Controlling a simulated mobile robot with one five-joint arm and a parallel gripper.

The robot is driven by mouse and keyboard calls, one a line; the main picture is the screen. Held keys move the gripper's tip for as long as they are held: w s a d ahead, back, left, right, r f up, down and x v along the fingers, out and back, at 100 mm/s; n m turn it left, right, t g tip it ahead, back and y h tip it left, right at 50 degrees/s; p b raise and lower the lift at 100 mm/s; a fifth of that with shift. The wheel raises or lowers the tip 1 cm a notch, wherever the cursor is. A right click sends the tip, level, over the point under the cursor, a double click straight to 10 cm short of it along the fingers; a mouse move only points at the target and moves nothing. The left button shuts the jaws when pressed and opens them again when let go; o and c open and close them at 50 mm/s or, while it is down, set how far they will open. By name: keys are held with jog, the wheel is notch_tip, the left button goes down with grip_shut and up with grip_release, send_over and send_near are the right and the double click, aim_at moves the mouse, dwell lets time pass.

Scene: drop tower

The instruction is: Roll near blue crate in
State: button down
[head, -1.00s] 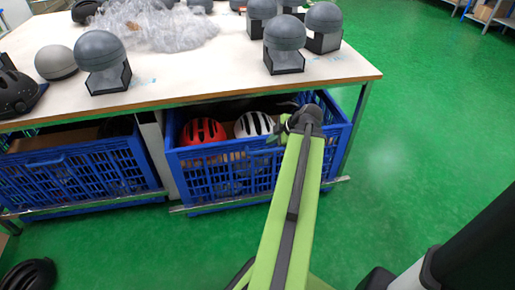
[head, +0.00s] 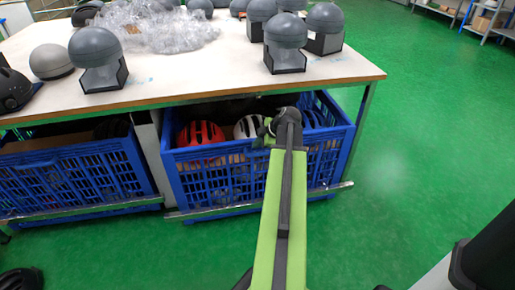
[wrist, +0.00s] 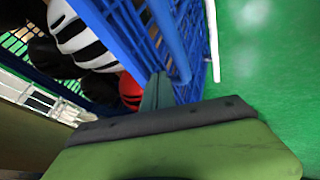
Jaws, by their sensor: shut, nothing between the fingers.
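The near blue crate (head: 232,182) sits under the white table on a low rail, its front part out past the table edge. It holds a red helmet (head: 201,133), a white helmet (head: 249,127) and darker items behind. My gripper (head: 268,132) is at the crate's front rim, right of the white helmet, partly hidden by my arm. In the wrist view the gripper (wrist: 157,92) is shut, its fingers close against the crate's blue lattice wall (wrist: 185,45). I cannot tell whether they touch it. The black-and-white striped helmet (wrist: 78,35) shows beyond the wall.
A second blue crate (head: 75,178) stands to the left under the table. Grey dome stands and clear plastic wrap (head: 155,27) lie on the white tabletop (head: 200,68). A dark helmet (head: 20,280) is on the floor at lower left. Green floor (head: 430,140) is clear to the right.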

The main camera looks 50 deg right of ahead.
jog(key=shift+d, duration=0.1)
jog(key=w+d, duration=0.5)
jog(key=w, duration=0.2)
jog(key=w+d, duration=0.3)
jog(key=shift+w+d, duration=0.2)
jog(key=shift+d, duration=0.15)
jog(key=shift+w+d+r, duration=0.1)
jog(key=shift+w+d, duration=0.1)
jog(key=shift+w, duration=0.1)
jog(key=shift+s+a, duration=0.25)
jog(key=shift+a, duration=0.25)
jog(key=s+r+p, duration=0.2)
jog(key=s, duration=0.1)
jog(key=s+a+r+p, duration=0.1)
jog(key=s+r+p, duration=0.2)
jog(key=s+a+r+p, duration=0.1)
jog(key=s+r+p, duration=0.2)
jog(key=shift+s+f, duration=0.1)
